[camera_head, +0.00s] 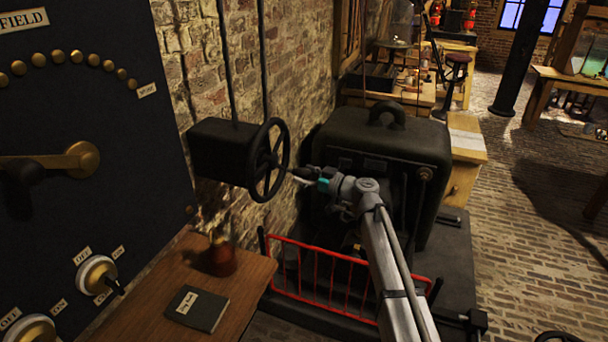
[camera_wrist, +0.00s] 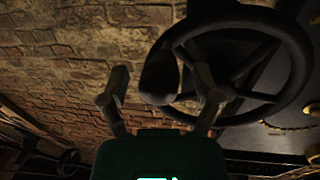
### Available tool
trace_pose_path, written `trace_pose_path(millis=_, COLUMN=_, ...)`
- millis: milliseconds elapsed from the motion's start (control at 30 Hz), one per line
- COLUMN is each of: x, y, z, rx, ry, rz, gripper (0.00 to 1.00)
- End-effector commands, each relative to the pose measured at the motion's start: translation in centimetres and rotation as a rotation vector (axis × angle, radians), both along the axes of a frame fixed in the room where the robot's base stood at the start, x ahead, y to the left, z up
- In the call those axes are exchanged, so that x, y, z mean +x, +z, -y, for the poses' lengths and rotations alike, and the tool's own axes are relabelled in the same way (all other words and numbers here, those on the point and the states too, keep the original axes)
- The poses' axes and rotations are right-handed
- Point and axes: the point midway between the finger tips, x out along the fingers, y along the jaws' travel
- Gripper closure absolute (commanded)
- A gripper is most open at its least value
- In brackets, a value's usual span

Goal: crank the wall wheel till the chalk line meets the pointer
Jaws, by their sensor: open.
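The wall wheel (camera_head: 269,160) is a dark spoked wheel on the side of a black box (camera_head: 218,150) fixed to the brick wall. The wheel also fills the upper right of the wrist view (camera_wrist: 238,18). A dark rounded crank handle (camera_wrist: 159,75) stands out from its rim toward the camera. My gripper (camera_head: 298,176) is just right of the wheel in the head view. In the wrist view its two fingers (camera_wrist: 161,88) are spread, with the handle showing between them. Contact with the handle cannot be told. I cannot make out a chalk line or a pointer.
A large black machine (camera_head: 380,150) stands right of the wheel, behind a low red rail (camera_head: 318,275). A wooden desk (camera_head: 165,265) below the box holds a dark book (camera_head: 196,308) and a reddish bottle (camera_head: 218,258). A black control panel (camera_head: 80,130) is at left.

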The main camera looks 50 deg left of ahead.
Motion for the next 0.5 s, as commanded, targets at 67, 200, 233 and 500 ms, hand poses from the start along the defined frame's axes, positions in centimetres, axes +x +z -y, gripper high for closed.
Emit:
trace_pose_path(millis=67, x=-0.06, y=0.0, z=-0.19, rx=0.0, ry=0.0, rz=0.0, gripper=0.19)
trace_pose_path(millis=200, x=-0.08, y=0.0, z=-0.21, rx=0.0, ry=0.0, rz=0.0, gripper=0.19)
trace_pose_path(millis=233, x=-0.08, y=0.0, z=-0.21, rx=0.0, ry=0.0, rz=0.0, gripper=0.19)
trace_pose_path(millis=500, x=-0.08, y=0.0, z=-0.19, rx=0.0, ry=0.0, rz=0.0, gripper=0.5)
